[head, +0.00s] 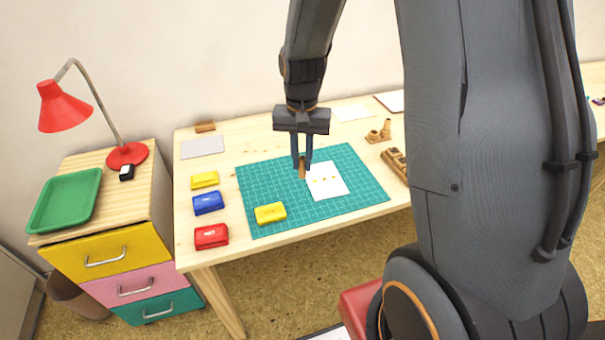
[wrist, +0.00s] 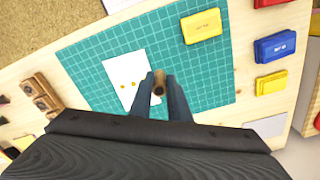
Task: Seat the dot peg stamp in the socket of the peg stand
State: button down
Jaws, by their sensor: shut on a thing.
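My gripper (head: 302,168) is shut on a slim wooden peg stamp (head: 302,173) and holds it over the green cutting mat, by the left edge of a white sheet. In the wrist view the stamp (wrist: 159,84) shows end-on between the fingers (wrist: 160,88). Its stamping face cannot be made out. A small wooden stand (head: 379,135), which looks like the peg stand, is at the back right of the table, beyond the mat. An upright wooden piece shows on it; its socket is too small to make out.
The white sheet (head: 327,187) bears small orange marks. An open yellow inkpad (head: 270,213) cannot be confirmed; it lies on the mat (head: 300,211). Yellow, blue (head: 208,203) and red (head: 211,236) pads line the left. A wooden rack (wrist: 40,94) stands beside the mat, partly hidden by my arm in the head view.

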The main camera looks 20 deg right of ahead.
aim_at(302, 177)
jog(key=shift+f+p, duration=0.4)
jog(key=shift+f, duration=2.5)
jog(key=shift+f, duration=0.1)
jog(key=c, duration=1.7)
grip_release()
jog(key=shift+o, duration=0.2)
